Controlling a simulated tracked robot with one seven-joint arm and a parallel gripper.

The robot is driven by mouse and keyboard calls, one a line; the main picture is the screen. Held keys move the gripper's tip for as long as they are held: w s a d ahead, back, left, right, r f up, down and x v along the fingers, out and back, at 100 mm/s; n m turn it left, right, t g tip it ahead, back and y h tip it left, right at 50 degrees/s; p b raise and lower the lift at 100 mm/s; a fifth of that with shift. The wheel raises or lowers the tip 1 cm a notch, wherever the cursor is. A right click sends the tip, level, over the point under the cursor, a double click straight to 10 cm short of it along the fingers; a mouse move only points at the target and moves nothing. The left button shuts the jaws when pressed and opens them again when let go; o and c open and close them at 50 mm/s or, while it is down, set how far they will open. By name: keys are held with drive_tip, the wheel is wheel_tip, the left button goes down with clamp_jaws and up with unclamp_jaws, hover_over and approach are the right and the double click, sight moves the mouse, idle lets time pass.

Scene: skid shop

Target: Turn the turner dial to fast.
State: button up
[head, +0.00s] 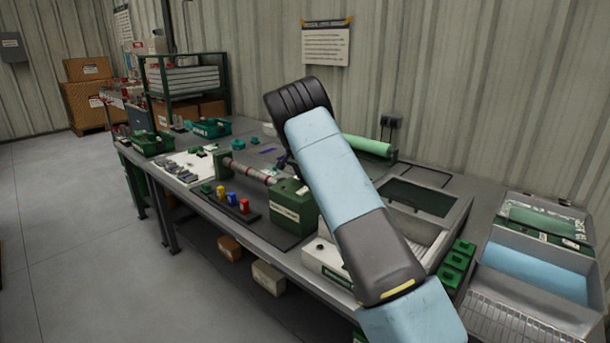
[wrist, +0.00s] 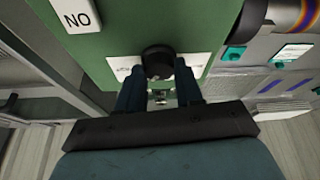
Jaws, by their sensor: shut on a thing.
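The turner is a green box (head: 290,208) on the workbench in the head view, with a striped rod (head: 247,171) reaching left from it to a smaller green block (head: 222,165). In the wrist view its green face (wrist: 120,35) fills the top. The dial is a round black knob (wrist: 158,60) on that face, in front of a white label (wrist: 122,68) whose lettering I cannot read. My gripper (wrist: 159,82) is shut on the dial, one dark finger on each side. In the head view my arm hides the dial and most of the gripper, so the dial's setting cannot be told.
Yellow, blue and red small items (head: 231,198) stand on a dark strip in front of the turner. A green bin (head: 151,143) and a metal rack (head: 186,82) stand at the far left.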

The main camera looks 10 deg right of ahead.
drive_tip(key=shift+w+a+m+g+h, duration=0.15)
drive_tip(key=shift+m+g+h, duration=0.2)
drive_tip(key=shift+m, duration=0.8)
drive_tip(key=shift+w+a+m+g+h, duration=0.15)
drive_tip(key=shift+m+g, duration=0.3)
drive_tip(key=shift+m, duration=0.7)
drive_tip(key=shift+r, duration=0.1)
drive_tip(key=o, duration=0.7)
drive_tip(key=shift+a, duration=0.1)
drive_tip(key=o, duration=0.3)
drive_tip(key=shift+o, duration=0.2)
drive_tip(key=shift+d, duration=0.2)
drive_tip(key=v, duration=1.3)
drive_tip(key=shift+a+r, duration=0.15)
drive_tip(key=shift+r, duration=0.05)
